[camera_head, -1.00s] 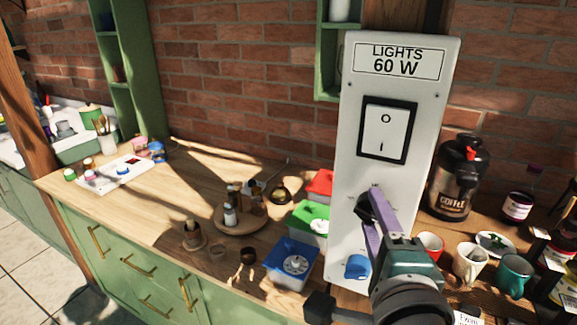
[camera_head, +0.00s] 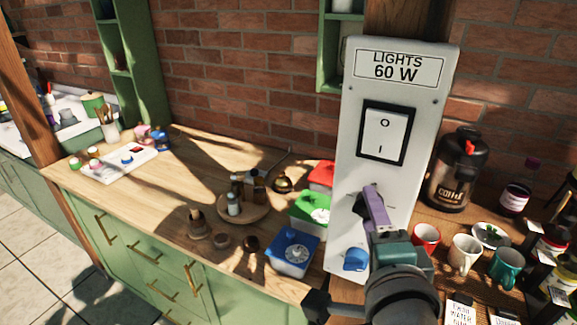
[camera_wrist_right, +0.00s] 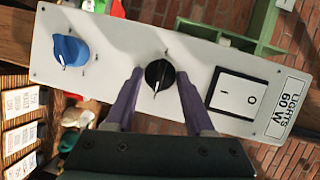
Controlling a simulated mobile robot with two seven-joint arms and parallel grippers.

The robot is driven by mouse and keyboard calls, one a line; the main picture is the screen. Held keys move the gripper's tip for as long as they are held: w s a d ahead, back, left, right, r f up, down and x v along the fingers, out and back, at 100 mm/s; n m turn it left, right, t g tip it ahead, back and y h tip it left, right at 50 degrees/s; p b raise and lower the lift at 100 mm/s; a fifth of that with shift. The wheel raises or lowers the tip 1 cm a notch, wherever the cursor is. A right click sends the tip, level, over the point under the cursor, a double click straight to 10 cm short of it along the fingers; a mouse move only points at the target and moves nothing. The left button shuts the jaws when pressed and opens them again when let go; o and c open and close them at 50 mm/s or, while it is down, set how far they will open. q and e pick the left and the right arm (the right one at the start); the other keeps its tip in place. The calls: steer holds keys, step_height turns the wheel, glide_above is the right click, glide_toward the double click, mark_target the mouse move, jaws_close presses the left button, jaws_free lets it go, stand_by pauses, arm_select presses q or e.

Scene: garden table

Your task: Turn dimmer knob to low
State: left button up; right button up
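The white light panel (camera_head: 349,120) stands upright and reads "LIGHTS 60 W". It has a rocker switch (camera_head: 386,134) near the top, a black knob (camera_wrist_right: 159,74) in the middle and a blue knob (camera_head: 355,260) at the bottom. The blue knob also shows in the right wrist view (camera_wrist_right: 71,50). My right gripper (camera_head: 372,190) is at the black knob and hides it in the head view. In the right wrist view, its purple fingers (camera_wrist_right: 160,76) stand on either side of the black knob, with small gaps visible. My left gripper is not in view.
Mugs (camera_head: 464,254) and a coffee dispenser (camera_head: 457,172) stand right of the panel. Colored bins (camera_head: 293,252) and a round wooden tray (camera_head: 243,216) are to its left. A white control board (camera_head: 118,166) lies farther left on the wooden counter.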

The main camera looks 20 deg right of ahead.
steer(key=o, duration=0.4)
steer(key=shift+c, duration=0.2)
steer(key=p+v, duration=0.2)
steer(key=v, duration=0.8)
steer(key=shift+w, duration=0.1)
